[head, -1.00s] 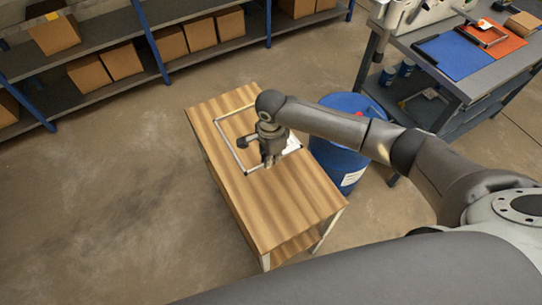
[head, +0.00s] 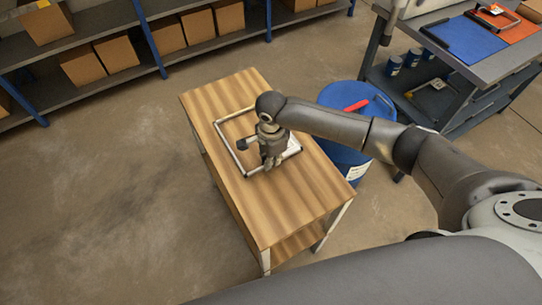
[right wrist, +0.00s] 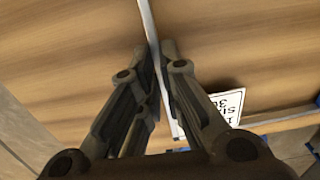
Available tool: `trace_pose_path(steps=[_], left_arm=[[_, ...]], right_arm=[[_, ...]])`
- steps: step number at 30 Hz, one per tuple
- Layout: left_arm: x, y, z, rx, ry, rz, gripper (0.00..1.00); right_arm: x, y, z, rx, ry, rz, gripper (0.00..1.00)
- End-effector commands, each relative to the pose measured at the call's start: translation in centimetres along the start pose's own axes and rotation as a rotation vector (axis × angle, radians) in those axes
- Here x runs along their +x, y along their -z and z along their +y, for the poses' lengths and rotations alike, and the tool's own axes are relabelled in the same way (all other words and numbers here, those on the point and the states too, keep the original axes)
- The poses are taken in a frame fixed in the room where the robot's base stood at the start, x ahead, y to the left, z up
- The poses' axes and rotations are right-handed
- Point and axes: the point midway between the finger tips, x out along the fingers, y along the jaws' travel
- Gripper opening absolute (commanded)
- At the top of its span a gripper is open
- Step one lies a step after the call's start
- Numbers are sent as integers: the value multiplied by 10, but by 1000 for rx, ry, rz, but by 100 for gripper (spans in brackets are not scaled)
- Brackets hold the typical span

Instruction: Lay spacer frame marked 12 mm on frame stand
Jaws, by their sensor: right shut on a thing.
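A thin light rectangular spacer frame (head: 229,149) with dark corners shows over the wooden table top (head: 285,215) in the head view. My right gripper (head: 271,162) points down and is shut on one bar of it. In the right wrist view the pale bar (right wrist: 149,22) runs between the two fingers (right wrist: 160,62). Whether the frame touches the table or hangs just above it I cannot tell. A white label (right wrist: 229,104) with black print, partly hidden, lies beside the right finger; no 12 mm mark is readable. I cannot make out a separate frame stand. My left gripper is not in view.
A blue drum (head: 345,160) with a red item on top stands close right of the table. A grey workbench (head: 475,62) with blue and orange mats is at the upper right. Shelves with cardboard boxes (head: 115,55) line the back. The floor at left is clear.

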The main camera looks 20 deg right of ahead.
Motion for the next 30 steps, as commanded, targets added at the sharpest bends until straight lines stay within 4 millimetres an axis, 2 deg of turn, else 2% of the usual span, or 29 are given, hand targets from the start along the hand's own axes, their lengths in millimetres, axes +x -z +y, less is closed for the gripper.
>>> trace_pose_path(steps=[18, 30], left_arm=[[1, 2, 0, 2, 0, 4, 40], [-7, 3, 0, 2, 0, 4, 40]], right_arm=[[5, 0, 0, 0, 0, 0, 0], [5, -1, 0, 0, -1, 0, 0]])
